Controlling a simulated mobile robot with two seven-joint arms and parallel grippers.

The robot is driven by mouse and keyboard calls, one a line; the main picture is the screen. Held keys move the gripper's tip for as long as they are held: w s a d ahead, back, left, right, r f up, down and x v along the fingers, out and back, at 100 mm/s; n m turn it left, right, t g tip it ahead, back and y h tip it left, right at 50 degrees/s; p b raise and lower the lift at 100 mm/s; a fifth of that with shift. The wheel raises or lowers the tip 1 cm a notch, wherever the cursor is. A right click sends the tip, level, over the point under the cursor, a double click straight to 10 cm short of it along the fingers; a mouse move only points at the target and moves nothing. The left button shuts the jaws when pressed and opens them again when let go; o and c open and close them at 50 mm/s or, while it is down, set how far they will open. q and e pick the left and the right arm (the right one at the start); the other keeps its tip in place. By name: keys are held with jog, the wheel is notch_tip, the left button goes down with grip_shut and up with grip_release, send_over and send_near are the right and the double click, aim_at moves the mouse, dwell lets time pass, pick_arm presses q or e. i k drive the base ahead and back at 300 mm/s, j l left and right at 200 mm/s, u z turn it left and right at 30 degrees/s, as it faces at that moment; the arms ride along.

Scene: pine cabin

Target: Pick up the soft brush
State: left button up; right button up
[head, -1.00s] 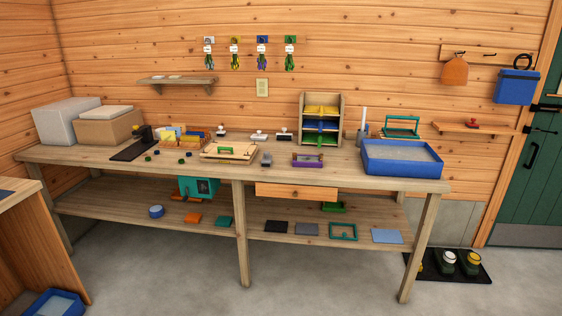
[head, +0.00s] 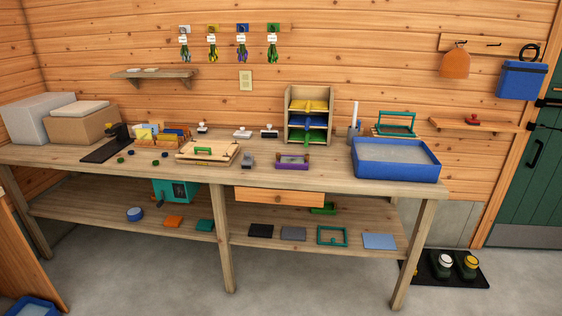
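I cannot clearly make out a soft brush in the head view. A pale upright thing (head: 354,112) stands in a small grey holder on the workbench (head: 325,176), left of the blue tray; it is too small to tell whether it is a brush. A small purple-sided holder (head: 292,163) sits near the bench's front edge, and its contents are unclear. Neither of my grippers is in view.
A large blue tray (head: 440,165) stands at the bench's right end. A shelf unit with coloured trays (head: 289,103), a wooden press-like board (head: 190,157) and boxes (head: 38,122) also stand on it. The concrete floor (head: 300,285) in front is clear.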

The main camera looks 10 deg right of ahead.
aim_at(248, 160)
jog(key=i+j+z, duration=0.25)
jog(key=i, duration=0.35)
jog(key=i+j+z, duration=0.3)
jog(key=i+j, duration=0.25)
